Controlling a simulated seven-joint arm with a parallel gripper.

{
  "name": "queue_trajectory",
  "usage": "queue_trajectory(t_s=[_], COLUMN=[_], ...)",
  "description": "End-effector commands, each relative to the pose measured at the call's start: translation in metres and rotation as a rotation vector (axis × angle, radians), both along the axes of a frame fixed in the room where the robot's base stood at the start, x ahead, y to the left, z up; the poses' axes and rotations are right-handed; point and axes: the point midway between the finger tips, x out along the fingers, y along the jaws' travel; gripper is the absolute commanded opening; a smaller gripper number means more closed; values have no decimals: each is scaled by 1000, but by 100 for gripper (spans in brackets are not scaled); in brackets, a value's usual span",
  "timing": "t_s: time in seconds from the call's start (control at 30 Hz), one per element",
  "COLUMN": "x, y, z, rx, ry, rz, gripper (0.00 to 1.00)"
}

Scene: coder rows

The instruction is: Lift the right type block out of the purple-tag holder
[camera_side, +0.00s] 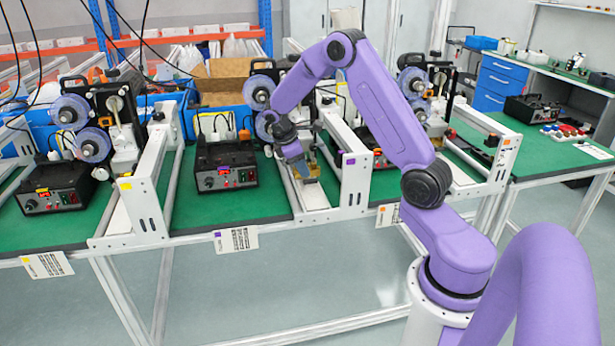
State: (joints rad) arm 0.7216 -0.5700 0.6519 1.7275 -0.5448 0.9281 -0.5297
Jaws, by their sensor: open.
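My purple arm reaches from the lower right to the middle station. My gripper (304,172) points down and is open beside the white frame (353,178) of that station, which carries a small purple tag (350,162). A brassy part shows right at the fingertips; it is too small to tell whether it is the holder, a type block or part of the gripper. The type blocks cannot be made out one by one. My wrist and fingers hide part of this spot.
A black control box (225,166) stands left of the gripper on the green bench (225,212). Label reels (258,90) rise behind. A yellow-tagged frame (145,195) stands left and an orange-tagged frame (500,160) right. The front of the green bench is clear.

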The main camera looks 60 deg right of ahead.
Motion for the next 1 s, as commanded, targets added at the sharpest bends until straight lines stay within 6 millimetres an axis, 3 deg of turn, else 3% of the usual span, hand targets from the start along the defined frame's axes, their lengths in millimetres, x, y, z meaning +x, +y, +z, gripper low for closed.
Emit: queue_trajectory(t_s=[0.1, 0.3, 0.73, 0.77, 0.8, 0.9, 1.0], x=[-4, -7, -8, -8, -8, -8, -8], y=[-9, -18, -22, -22, -22, -22, -22], z=[-20, -42, -51, -51, -51, -50, -50], rx=[0, -1, -1, -1, 0, 0, 0], ry=[6, 2, -1, -1, 0, 0, 0], rz=[1, 0, 0, 0, 0, 0, 0], gripper=[43, 43, 43, 40, 27, 0, 0])
